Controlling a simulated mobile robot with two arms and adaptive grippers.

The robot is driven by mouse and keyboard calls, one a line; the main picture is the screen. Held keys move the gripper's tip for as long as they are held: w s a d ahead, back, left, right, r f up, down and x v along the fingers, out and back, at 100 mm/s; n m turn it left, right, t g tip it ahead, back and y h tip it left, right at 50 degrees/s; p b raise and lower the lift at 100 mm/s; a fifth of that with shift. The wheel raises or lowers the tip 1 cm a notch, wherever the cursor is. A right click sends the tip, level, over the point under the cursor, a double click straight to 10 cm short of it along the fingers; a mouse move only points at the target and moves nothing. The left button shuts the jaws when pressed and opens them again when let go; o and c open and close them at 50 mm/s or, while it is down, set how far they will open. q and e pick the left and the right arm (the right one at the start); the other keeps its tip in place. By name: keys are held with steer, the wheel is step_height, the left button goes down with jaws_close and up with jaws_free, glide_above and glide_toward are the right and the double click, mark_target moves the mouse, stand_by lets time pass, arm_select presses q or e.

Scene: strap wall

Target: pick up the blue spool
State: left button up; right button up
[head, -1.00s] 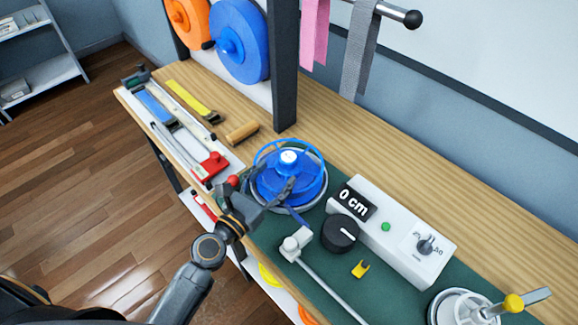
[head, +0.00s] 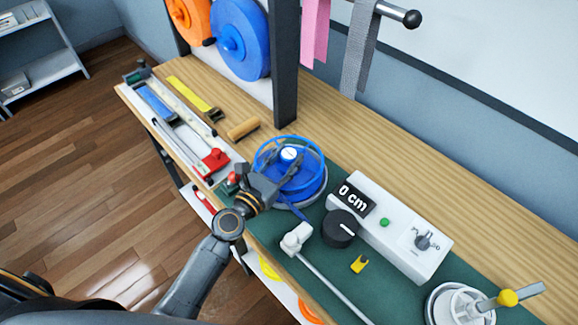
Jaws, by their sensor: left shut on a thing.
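The blue spool (head: 303,188) sits on a round grey base on the green mat, with a white-capped hub and an open blue ring at its top. My left gripper (head: 271,185) is at the spool's near left side, its dark fingers shut on the spool. The fingers hide part of that side. I cannot tell any gap between the spool and its base. My right gripper is not in view.
A white box reading "0 cm" (head: 390,227) and a black knob (head: 340,229) stand right of the spool. A grey rod (head: 330,283) runs along the front. A dark post (head: 285,70) and a larger blue reel (head: 241,40) are behind. A wooden cylinder (head: 243,130) lies left.

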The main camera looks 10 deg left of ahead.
arm_select(q)
steer(key=shift+r, duration=0.1)
jaws_close()
steer(key=shift+r, duration=0.15)
